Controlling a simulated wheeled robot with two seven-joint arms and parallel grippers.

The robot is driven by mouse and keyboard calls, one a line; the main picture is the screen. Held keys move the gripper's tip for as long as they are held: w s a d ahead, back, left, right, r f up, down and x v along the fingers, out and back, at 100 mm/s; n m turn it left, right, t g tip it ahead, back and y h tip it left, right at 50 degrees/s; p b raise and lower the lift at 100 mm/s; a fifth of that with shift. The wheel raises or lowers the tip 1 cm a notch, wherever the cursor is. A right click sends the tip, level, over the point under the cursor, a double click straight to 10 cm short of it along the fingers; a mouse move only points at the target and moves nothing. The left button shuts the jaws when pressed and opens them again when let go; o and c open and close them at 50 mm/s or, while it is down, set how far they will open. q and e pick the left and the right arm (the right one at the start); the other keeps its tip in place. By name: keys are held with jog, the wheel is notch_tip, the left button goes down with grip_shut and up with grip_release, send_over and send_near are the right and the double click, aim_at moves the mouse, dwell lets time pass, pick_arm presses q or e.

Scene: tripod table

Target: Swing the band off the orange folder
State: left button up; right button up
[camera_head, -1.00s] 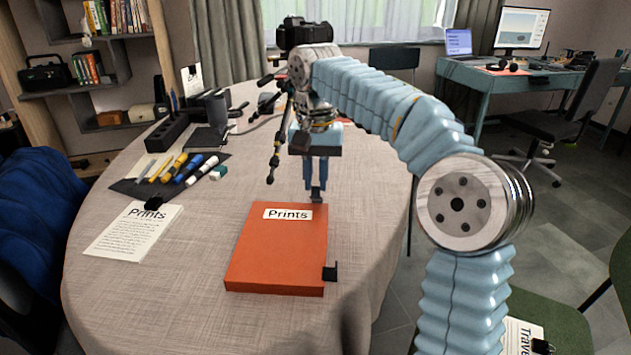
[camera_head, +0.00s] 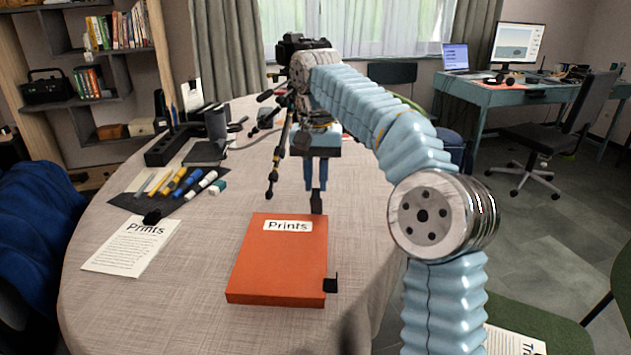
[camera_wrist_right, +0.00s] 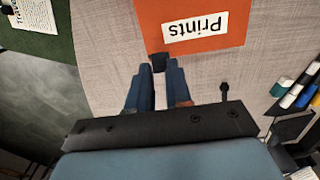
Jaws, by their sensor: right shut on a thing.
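The orange folder (camera_head: 279,265), labelled "Prints", lies flat on the table. It also shows at the top of the right wrist view (camera_wrist_right: 185,12). My right gripper (camera_head: 316,188) is just beyond the folder's far edge, near its right corner, pointing down. Its blue fingers are shut on a small black tab (camera_wrist_right: 158,62), which seems to be part of the band; it touches or nearly touches the folder's edge. A black piece (camera_head: 330,284) sits at the folder's near right side. No strap shows across the cover. My left gripper is out of view.
A "Prints" sheet (camera_head: 132,246) with a black clip lies left of the folder. Markers on a dark mat (camera_head: 128,203) lie beyond it. A tripod with a camera (camera_head: 300,48) stands close behind my right gripper.

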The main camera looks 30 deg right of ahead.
jog(key=w+d, duration=0.1)
jog(key=w, duration=0.1)
jog(key=w+d+r, duration=0.1)
jog(key=w+d, duration=0.1)
jog(key=shift+w+r, duration=0.1)
jog(key=shift+r, duration=0.05)
dwell(1.0)
jog(key=o, duration=1)
dwell(0.5)
